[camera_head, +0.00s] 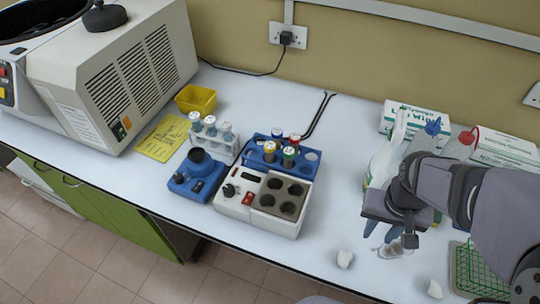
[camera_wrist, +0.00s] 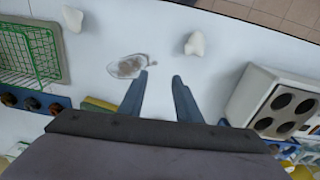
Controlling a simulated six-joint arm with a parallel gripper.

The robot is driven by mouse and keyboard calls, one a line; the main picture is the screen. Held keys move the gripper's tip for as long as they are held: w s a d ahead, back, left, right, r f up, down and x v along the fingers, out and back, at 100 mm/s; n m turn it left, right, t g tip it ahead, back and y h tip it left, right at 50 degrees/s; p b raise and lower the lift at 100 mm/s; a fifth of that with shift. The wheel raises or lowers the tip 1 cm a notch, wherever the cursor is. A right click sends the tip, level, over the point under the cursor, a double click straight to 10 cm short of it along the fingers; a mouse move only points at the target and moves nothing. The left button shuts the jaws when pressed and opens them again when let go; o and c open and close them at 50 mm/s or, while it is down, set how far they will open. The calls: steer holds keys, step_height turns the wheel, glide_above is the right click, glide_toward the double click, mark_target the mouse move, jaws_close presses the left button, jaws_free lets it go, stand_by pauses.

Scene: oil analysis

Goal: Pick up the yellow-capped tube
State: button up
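A blue tube rack (camera_head: 311,169) stands behind the white block heater in the head view. It holds several capped tubes, with red, green, bluish and pale caps. The pale yellowish cap (camera_head: 270,146) at its front left looks like the yellow-capped tube, though the colour is hard to tell at this size. My gripper (camera_head: 380,232) is well to the right of the rack, above the bench, pointing down. In the wrist view my gripper (camera_wrist: 160,78) has its two blue fingers apart, with nothing between them.
The white block heater (camera_head: 232,205) has several empty wells; a blue mixer (camera_head: 186,184) and white tube rack (camera_head: 225,138) are left of it. A green wire basket (camera_head: 482,270) is at right. Crumpled white pieces (camera_head: 345,259) lie near the front edge.

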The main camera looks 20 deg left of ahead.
steer(key=w+a+r+n+t+p, duration=0.15)
steer(key=w+a+r, duration=0.25)
steer(key=w+a, duration=0.75)
step_height(320, 180, up, 4)
steer(key=t+y+p, duration=0.1)
steer(key=t+p, duration=0.1)
glide_above(270, 145)
steer(key=s, duration=0.2)
steer(key=shift+d+p+x, duration=0.2)
steer(key=shift+p+x, duration=0.1)
steer(key=shift+x, duration=0.8)
steer(key=shift+f+p, duration=0.55)
steer(key=shift+p, duration=0.05)
steer(key=shift+p+x, duration=0.95)
steer(key=shift+x, duration=1.1)
steer(key=shift+s+a, duration=0.1)
steer(key=shift+s, duration=0.05)
jaws_close()
